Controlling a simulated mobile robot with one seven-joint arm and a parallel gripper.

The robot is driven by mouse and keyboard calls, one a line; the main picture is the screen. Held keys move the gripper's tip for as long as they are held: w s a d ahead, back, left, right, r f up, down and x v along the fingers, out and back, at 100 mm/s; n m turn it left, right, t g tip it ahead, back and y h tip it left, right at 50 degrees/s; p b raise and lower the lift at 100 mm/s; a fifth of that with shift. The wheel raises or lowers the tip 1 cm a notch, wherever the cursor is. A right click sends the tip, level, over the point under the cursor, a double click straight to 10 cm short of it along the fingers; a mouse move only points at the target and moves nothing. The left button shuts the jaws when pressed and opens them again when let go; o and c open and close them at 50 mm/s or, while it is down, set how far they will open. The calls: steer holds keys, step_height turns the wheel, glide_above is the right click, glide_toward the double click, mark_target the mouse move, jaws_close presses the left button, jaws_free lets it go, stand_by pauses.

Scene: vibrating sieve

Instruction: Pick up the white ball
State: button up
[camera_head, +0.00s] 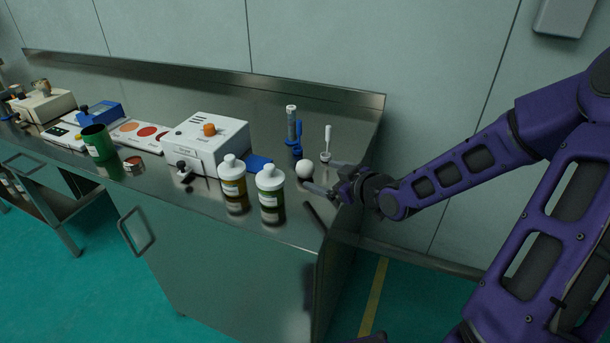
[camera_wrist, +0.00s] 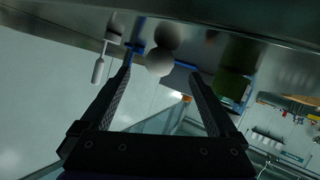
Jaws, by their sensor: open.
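The white ball (camera_head: 305,169) rests on the steel bench top near its right end, in the head view. In the wrist view the ball (camera_wrist: 159,62) appears ahead of the fingers, between their lines, with its reflection touching it. My gripper (camera_head: 318,177) is at the right of the ball, its two fingers spread and pointing towards it. In the wrist view my gripper (camera_wrist: 157,82) is open, with nothing between its fingers. Whether a fingertip touches the ball cannot be told.
A white machine (camera_head: 206,143) is farther left. The bench's right edge is close.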

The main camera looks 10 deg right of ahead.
mark_target(310, 169)
steer(key=x, duration=0.2)
steer(key=b+x, duration=0.1)
steer(key=x, duration=0.3)
steer(key=shift+w+a+r+b, duration=0.2)
steer(key=shift+b, duration=0.1)
steer(key=c, duration=1.5)
steer(key=shift+r, duration=0.1)
